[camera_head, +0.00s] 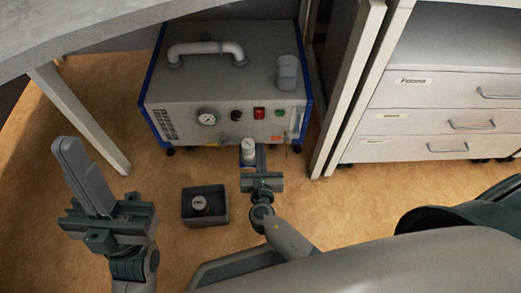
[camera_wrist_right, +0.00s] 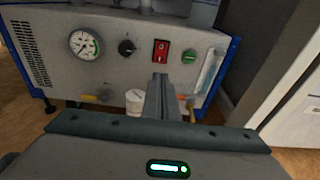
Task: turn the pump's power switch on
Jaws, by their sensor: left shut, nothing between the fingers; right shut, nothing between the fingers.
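The pump (camera_head: 225,90) is a grey box with blue edges and a handle on top, standing on the floor under the bench. Its red power switch (camera_head: 259,113) is on the front panel; in the right wrist view the switch (camera_wrist_right: 160,51) is above my fingertips. My right gripper (camera_head: 261,150) is shut and empty, in front of the panel and below the switch. It also shows in the right wrist view (camera_wrist_right: 160,78), with its tips apparently apart from the switch. My left gripper (camera_head: 70,145) is shut and empty, raised at the left, away from the pump.
The panel also has a gauge (camera_wrist_right: 84,44), a black knob (camera_wrist_right: 127,47) and a green button (camera_wrist_right: 189,56). A small white container (camera_head: 248,147) is by the pump's front. A dark tray (camera_head: 218,219) with a round item lies on the floor. A drawer cabinet (camera_head: 440,98) stands right.

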